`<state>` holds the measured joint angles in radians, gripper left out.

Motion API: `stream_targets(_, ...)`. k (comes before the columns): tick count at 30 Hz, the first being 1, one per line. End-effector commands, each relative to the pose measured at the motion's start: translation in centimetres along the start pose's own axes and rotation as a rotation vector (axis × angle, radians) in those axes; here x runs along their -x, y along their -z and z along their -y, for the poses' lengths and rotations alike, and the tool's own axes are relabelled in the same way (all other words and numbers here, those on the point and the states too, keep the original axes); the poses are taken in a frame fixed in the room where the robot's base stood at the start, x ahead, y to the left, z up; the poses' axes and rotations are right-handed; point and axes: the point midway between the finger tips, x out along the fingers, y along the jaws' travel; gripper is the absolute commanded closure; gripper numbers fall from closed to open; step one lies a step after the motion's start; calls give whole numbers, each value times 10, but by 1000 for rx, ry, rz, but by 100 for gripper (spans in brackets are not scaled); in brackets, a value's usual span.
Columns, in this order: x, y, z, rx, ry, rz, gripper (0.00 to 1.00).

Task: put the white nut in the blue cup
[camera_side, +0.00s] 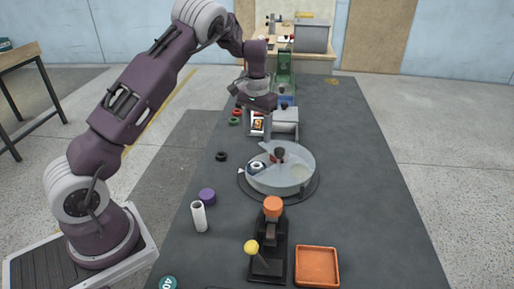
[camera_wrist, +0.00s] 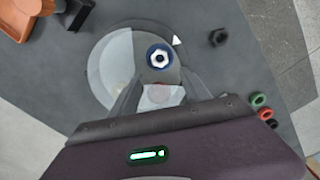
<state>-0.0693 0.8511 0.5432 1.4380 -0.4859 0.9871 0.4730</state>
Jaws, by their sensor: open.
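The white nut (camera_wrist: 159,57) is a small white hexagon with a dark hole. It sits inside the round rim of the blue cup (camera_wrist: 148,61), in the round pale dish (camera_wrist: 108,68). In the side view the nut and cup show as a small white-and-blue shape (camera_side: 257,167) at the left of the dish (camera_side: 299,184). My gripper (camera_wrist: 160,78) is open, its two fingers spread over the dish just short of the cup. In the side view my gripper (camera_side: 269,138) hangs above the dish; its fingertips are hard to make out.
A purple cylinder (camera_side: 207,196), a white tube (camera_side: 199,216), a black stand with an orange top (camera_side: 273,207) and an orange tray (camera_side: 317,247) stand in front. The table's right side is clear.

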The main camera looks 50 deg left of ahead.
Motion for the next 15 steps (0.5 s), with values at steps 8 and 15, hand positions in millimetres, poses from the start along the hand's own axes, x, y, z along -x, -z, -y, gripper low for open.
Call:
stream_targets(8,20,-2,-1,3,-4,-4,45)
stream_targets(15,137,-81,-55,-6,-127,-127,45)
